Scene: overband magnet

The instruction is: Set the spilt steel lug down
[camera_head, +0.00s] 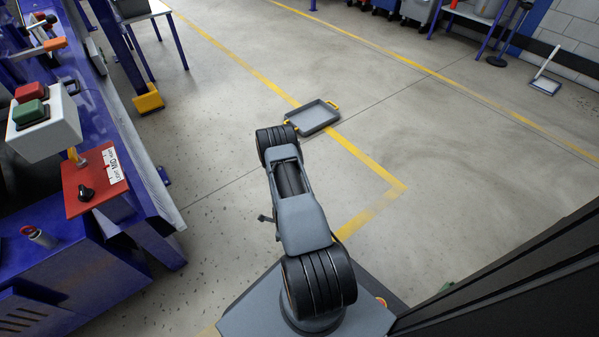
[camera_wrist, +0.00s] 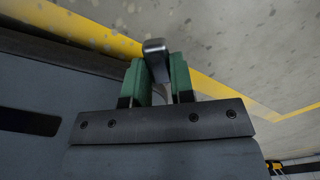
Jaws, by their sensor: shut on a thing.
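In the wrist view the steel lug (camera_wrist: 155,48) is a grey metal piece with a rounded end. It stands up between the two green fingers of my gripper (camera_wrist: 157,72), which is shut on it. The fingers hide its lower part. Floor with a yellow line shows behind it; I cannot tell how high the lug is above the floor. In the head view my arm hides the lug and most or all of my gripper.
Blue machinery with a red-and-green button box (camera_head: 43,120) stands on the left. A dark panel (camera_head: 520,285) fills the lower right. Open floor lies right of the tray.

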